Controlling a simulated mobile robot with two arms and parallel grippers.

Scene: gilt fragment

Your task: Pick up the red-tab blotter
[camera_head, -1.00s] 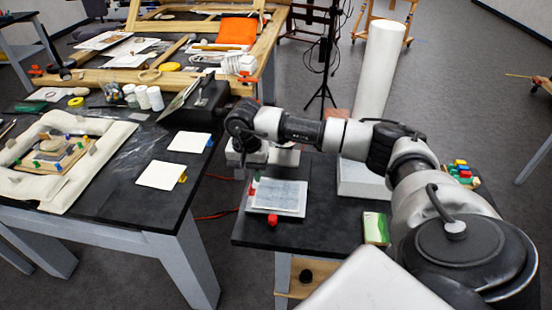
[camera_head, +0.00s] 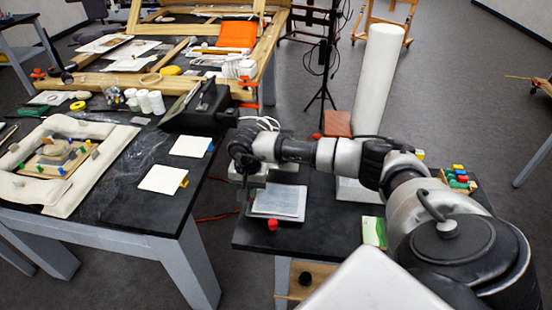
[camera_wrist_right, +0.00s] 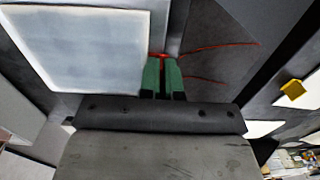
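A pale grey-white blotter (camera_head: 279,202) lies flat on the dark small table; it fills the upper left of the right wrist view (camera_wrist_right: 85,45). My right gripper (camera_head: 246,204) is low at its left edge in the head view, partly hidden by my wrist. In the right wrist view, its green fingers (camera_wrist_right: 162,62) are close together with a narrow gap, beside the blotter's edge. A little red (camera_wrist_right: 161,55) shows at the fingertips, probably the tab. I cannot tell whether the fingers press on it. My left gripper is not in view.
A red knob (camera_head: 272,225) stands at the blotter's near edge. A green-and-white box (camera_head: 374,232) stands to the right. The left table (camera_head: 120,215) holds a blue-tab white sheet (camera_head: 190,146) and a yellow-tab one (camera_head: 160,179). A white column (camera_head: 380,75) rises behind.

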